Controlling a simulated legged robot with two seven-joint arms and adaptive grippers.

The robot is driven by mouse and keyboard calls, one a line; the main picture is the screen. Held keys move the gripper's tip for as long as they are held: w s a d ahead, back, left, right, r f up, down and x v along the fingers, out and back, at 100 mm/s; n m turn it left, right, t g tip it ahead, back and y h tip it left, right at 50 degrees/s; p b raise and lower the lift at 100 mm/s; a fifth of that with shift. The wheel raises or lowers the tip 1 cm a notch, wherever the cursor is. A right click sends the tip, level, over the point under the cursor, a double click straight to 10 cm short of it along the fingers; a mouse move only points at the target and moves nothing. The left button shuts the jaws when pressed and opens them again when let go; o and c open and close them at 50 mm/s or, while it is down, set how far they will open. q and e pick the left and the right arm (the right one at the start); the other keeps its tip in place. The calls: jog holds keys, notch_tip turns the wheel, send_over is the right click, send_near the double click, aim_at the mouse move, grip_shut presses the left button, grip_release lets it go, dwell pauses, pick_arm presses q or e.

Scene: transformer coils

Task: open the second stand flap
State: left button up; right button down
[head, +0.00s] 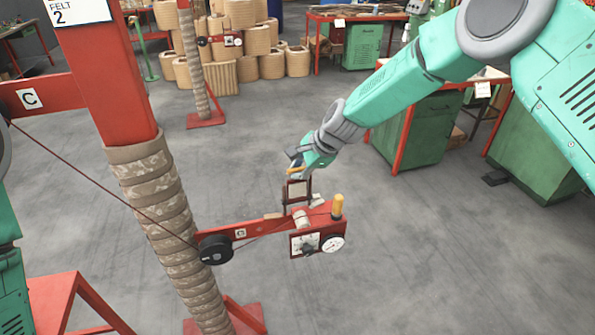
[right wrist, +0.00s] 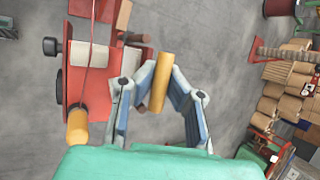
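The near stand's red arm (head: 262,224) carries a small dark-framed flap (head: 297,190) with a pale face, which looks raised above the arm. A yellow-orange handle (head: 294,170) is at its upper end. My right gripper (head: 302,164) is at this handle. In the right wrist view, its fingertips (right wrist: 160,78) close in on both sides of the yellow handle (right wrist: 157,88) and appear to touch it. The flap's dark edge (right wrist: 136,38) partly shows there. My left gripper is not in view.
A second yellow knob (head: 337,206) and dial gauges (head: 332,243) sit at the arm's end. A red post with a wrapped coil (head: 165,210) stands left of it. Another stand (head: 220,40) and several tan coils (head: 245,15) are behind.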

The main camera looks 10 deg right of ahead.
jog(key=shift+w+r, duration=0.15)
jog(key=shift+r, duration=0.1)
jog(key=c, duration=1.6)
grip_release()
jog(key=shift+a, duration=0.1)
jog(key=v, duration=1.2)
jog(key=shift+f, duration=0.1)
